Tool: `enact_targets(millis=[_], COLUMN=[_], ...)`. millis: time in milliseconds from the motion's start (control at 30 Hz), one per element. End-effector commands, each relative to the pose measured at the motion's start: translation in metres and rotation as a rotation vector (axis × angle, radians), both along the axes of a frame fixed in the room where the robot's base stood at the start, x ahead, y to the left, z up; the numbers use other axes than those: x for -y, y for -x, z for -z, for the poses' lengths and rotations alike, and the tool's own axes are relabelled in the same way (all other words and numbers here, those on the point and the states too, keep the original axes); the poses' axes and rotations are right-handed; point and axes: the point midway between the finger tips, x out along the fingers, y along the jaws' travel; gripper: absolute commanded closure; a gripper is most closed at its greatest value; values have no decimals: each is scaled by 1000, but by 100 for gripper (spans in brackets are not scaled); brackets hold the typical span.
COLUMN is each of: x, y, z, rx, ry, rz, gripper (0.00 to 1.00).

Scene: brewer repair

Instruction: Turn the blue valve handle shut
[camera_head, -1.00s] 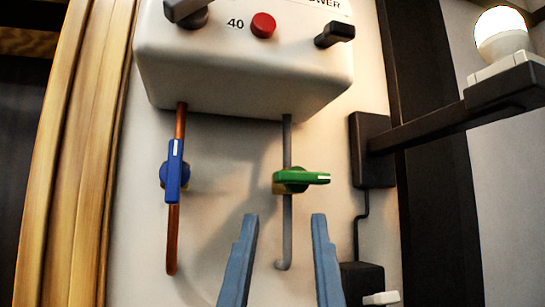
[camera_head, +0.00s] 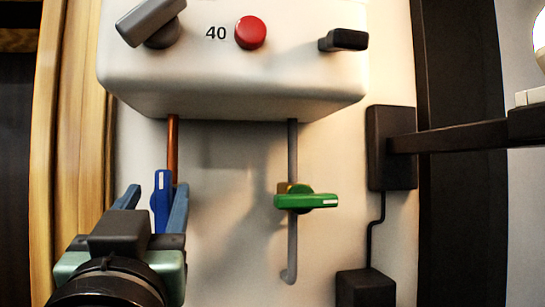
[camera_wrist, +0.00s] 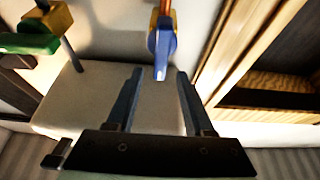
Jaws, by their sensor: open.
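The blue valve handle (camera_head: 161,201) sits on the copper pipe (camera_head: 172,145) below the white boiler, its long side upright along the pipe. My gripper (camera_head: 152,198) is open in the head view, with one finger on each side of the blue handle. In the wrist view the blue handle (camera_wrist: 161,50) lies ahead of the gap between the open fingers (camera_wrist: 156,72), near their tips. I cannot tell whether a finger touches it. The lower part of the copper pipe is hidden behind my gripper in the head view.
A green valve handle (camera_head: 306,201) lies crosswise on the grey pipe (camera_head: 292,155) to the right. The white boiler (camera_head: 235,80) with a red button (camera_head: 250,33) hangs above. A wooden frame (camera_head: 62,120) stands at left, and a black bracket (camera_head: 391,147) at right.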

Motion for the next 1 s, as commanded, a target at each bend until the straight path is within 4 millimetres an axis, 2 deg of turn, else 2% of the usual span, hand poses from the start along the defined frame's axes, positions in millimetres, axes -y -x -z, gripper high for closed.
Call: enact_targets(millis=[33, 267, 667, 967, 1000], x=[-3, -10, -12, -11, -11], y=[-9, -34, -40, -40, -39], z=[-9, -17, -17, -17, -17], rx=[-4, -2, 1, 1, 1], ry=[1, 1, 0, 0, 0], rz=[1, 0, 0, 0, 0], gripper=[48, 48, 48, 100, 100])
